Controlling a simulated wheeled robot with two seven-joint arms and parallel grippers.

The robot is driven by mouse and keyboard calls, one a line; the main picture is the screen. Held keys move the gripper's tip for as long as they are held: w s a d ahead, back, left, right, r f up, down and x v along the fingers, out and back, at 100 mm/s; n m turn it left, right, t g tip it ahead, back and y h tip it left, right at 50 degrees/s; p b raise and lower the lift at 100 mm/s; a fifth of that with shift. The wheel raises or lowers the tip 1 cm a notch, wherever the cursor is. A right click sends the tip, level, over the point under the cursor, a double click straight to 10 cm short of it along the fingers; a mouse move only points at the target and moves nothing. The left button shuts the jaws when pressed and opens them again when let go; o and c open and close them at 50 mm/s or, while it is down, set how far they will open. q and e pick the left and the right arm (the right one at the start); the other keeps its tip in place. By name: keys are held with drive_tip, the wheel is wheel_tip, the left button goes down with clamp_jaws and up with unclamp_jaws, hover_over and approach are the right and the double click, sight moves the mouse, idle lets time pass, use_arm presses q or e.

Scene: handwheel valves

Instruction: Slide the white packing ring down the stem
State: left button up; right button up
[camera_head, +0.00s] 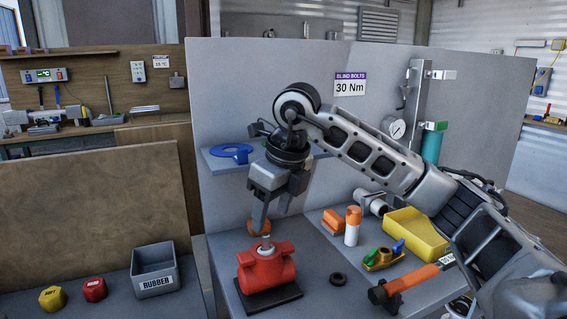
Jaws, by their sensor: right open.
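A red valve body (266,267) stands on a dark base plate on the grey bench, with a pale stem (266,241) rising from its top. My right gripper (262,217) points down over the stem, with its jaws open. A small orange-brown piece (260,227) shows at the fingertips, around or in front of the upper stem; I cannot tell which. I cannot make out the white packing ring apart from the pale stem; the fingers and the orange piece may hide it. My left gripper is not in view.
A black ring (338,279) lies right of the valve. Beyond it are a hammer-like tool (408,283), a small yellow valve (383,260), an orange-and-white bottle (352,228) and a yellow bin (418,233). A blue handwheel (231,153) lies on the shelf. A grey bin (155,283) stands left.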

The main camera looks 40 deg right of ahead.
drive_tip(key=p+v, duration=0.1)
drive_tip(key=v, duration=0.9)
drive_tip(key=shift+r+p, duration=0.3)
drive_tip(key=shift+r, duration=0.1)
drive_tip(key=shift+s+f, duration=0.1)
drive_tip(key=shift+s, duration=0.1)
